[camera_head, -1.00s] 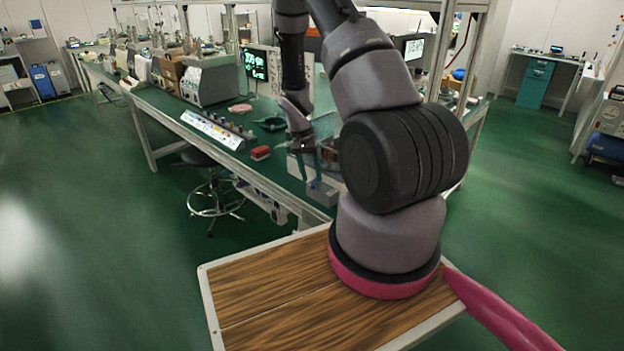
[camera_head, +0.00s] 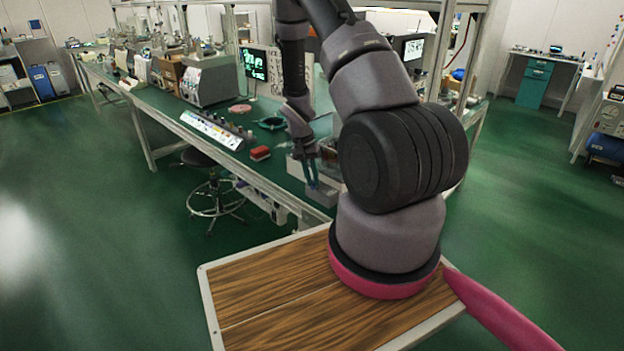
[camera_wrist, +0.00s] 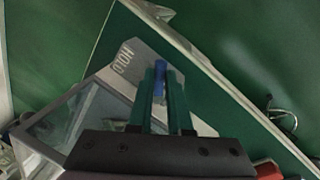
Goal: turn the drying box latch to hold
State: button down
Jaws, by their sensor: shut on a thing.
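The drying box (camera_wrist: 72,118) is a clear-walled box with a pale frame, at the left in the wrist view; in the head view it is largely hidden behind my arm. A grey plate (camera_wrist: 130,66) beside it carries the word HOLD. The blue latch (camera_wrist: 159,82) stands on this plate, to the right of the word. My gripper (camera_wrist: 161,76) has its two green fingers on either side of the latch and is shut on it. In the head view my gripper (camera_head: 313,184) points down at the plate near the table's front edge; the latch is too small to make out there.
The green bench (camera_head: 225,160) holds a red block (camera_head: 260,153), a labelled strip with several knobs (camera_head: 212,130) and a green ring-like part (camera_head: 271,123). A stool (camera_head: 209,195) stands by the front edge. Open floor lies left and right.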

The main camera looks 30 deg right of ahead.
jog(key=n, duration=0.2)
jog(key=s+d+n, duration=0.1)
jog(key=n, duration=0.2)
jog(key=shift+d+t, duration=0.2)
jog(key=shift+t, duration=0.2)
jog(key=n, duration=0.1)
jog(key=d+n, duration=0.1)
jog(key=n, duration=0.1)
jog(key=shift+s+d+n+t, duration=0.1)
jog(key=shift+s+n+t, duration=0.05)
jog(key=shift+n+t, duration=0.2)
jog(key=shift+d+n+t, duration=0.15)
jog(key=shift+d+n, duration=0.1)
jog(key=shift+n, duration=0.5)
jog(key=shift+d+n+t, duration=0.1)
jog(key=shift+d+n, duration=0.1)
jog(key=shift+n, duration=0.5)
jog(key=shift+d, duration=0.1)
jog(key=c, duration=0.8)
grip_release()
jog(key=shift+c, duration=0.2)
